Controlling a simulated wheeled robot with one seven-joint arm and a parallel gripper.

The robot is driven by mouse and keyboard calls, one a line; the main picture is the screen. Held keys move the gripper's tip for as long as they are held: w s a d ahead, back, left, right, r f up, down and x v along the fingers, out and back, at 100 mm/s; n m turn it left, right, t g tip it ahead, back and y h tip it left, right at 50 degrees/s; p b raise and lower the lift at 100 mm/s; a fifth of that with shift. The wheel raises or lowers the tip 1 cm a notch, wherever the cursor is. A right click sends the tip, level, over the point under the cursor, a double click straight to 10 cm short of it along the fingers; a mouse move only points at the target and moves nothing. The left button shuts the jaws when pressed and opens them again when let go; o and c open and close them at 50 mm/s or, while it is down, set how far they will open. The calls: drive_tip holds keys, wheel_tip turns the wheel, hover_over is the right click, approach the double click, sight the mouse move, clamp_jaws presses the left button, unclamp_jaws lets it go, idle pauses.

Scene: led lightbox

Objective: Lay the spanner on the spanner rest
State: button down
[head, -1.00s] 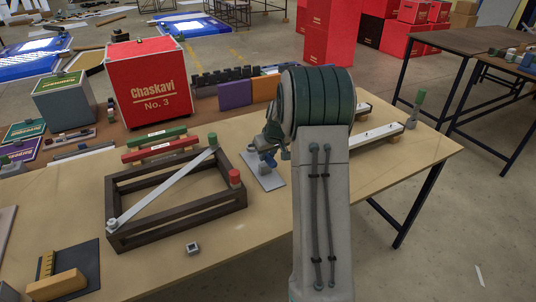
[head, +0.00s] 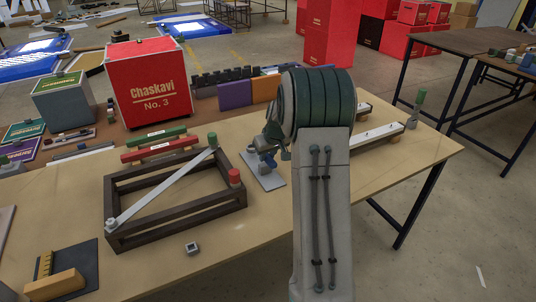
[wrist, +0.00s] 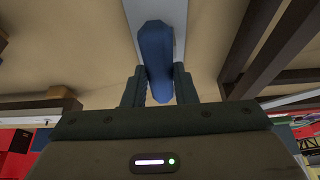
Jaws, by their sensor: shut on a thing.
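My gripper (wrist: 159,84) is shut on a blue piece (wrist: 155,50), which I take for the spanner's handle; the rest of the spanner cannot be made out. In the head view my gripper (head: 267,150) is partly hidden behind my arm, with the blue piece (head: 266,166) low over a pale grey plate (head: 270,182). The same plate (wrist: 180,20) lies behind the blue piece in the wrist view. It may be the spanner rest, but I cannot tell for sure. Whether the blue piece touches the plate is also unclear.
A dark wooden frame (head: 178,229) with a white diagonal bar (head: 165,186) stands left of the plate. A small grey nut (head: 192,249) sits near the front edge.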

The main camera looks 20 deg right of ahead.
drive_tip(key=shift+f+b, duration=0.9)
drive_tip(key=shift+f, duration=0.3)
drive_tip(key=c, duration=1.1)
unclamp_jaws()
drive_tip(key=shift+r, duration=0.1)
drive_tip(key=v, duration=1.3)
drive_tip(key=shift+s+r, duration=0.15)
drive_tip(key=shift+r, duration=0.2)
drive_tip(key=s+a+p, duration=0.1)
drive_tip(key=s+a, duration=0.5)
drive_tip(key=s, duration=0.3)
drive_tip(key=s+a+g+p, duration=0.1)
drive_tip(key=s+a, duration=0.5)
drive_tip(key=s, duration=0.4)
drive_tip(key=s+a+r+p, duration=0.1)
drive_tip(key=s+a, duration=0.5)
drive_tip(key=s, duration=0.3)
drive_tip(key=shift+s+a+m+g, duration=0.25)
drive_tip(key=shift+s+m+g, duration=0.05)
drive_tip(key=shift+g, duration=0.1)
